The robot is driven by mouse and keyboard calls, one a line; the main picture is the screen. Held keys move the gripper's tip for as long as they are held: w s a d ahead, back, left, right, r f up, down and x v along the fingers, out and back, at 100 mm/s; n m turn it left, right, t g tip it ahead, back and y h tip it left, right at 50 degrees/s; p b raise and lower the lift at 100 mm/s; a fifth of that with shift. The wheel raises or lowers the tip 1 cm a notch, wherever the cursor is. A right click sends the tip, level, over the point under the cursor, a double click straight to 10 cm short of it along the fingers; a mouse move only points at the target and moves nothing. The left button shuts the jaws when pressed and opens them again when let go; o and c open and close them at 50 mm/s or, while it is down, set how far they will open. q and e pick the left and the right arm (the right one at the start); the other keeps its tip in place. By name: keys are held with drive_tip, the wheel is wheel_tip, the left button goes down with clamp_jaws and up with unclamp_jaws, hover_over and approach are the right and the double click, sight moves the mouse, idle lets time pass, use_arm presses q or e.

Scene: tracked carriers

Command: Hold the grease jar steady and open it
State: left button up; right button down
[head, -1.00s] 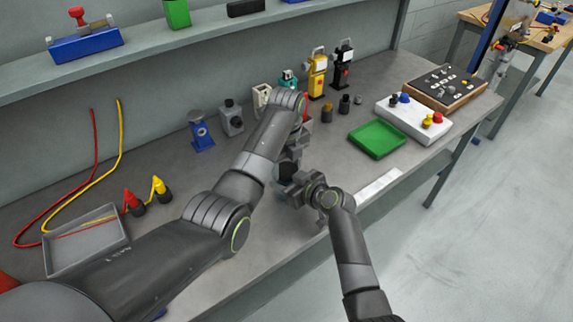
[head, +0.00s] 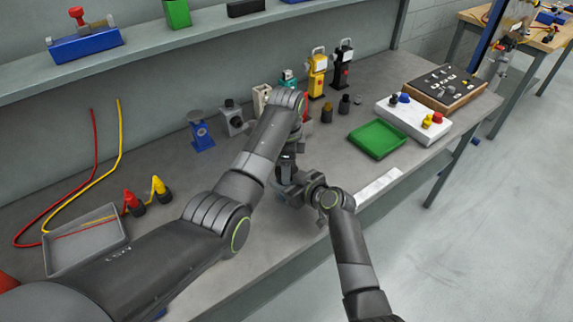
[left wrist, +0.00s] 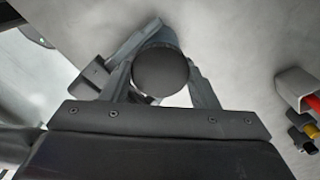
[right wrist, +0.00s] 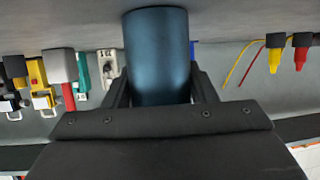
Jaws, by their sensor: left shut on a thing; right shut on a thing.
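The grease jar (head: 287,163) is a dark cylinder, mostly hidden in the head view between my two grippers. Its blue-black body (right wrist: 156,55) fills the middle of the right wrist view, between the fingers of my right gripper (right wrist: 156,92), which is shut on it from the side. My left gripper (head: 293,148) reaches in from above. In the left wrist view, the dark round lid (left wrist: 160,72) sits between its shut fingers. The seam between lid and body is hidden, so I cannot tell whether the lid is loose.
A green tray (head: 378,150), a white button block (head: 420,128) and small dark bottles (head: 327,112) stand to the right. A blue scale (head: 202,136) and grey box (head: 233,124) stand behind left. A grey tray (head: 60,262) lies at far left. The bench's front edge is close to my right arm.

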use_arm(q)
drive_tip(key=o, duration=1.1)
wheel_tip(320, 180, up, 4)
drive_tip(key=shift+r, duration=0.2)
drive_tip(key=shift+r+m, duration=0.5)
drive_tip(key=shift+m, duration=0.1)
drive_tip(key=shift+c, duration=0.5)
wheel_tip(320, 180, up, 2)
drive_tip(key=m, duration=0.4)
drive_tip(key=shift+r, duration=0.15)
drive_tip(key=shift+m, duration=0.3)
drive_tip(key=shift+f, duration=3.9)
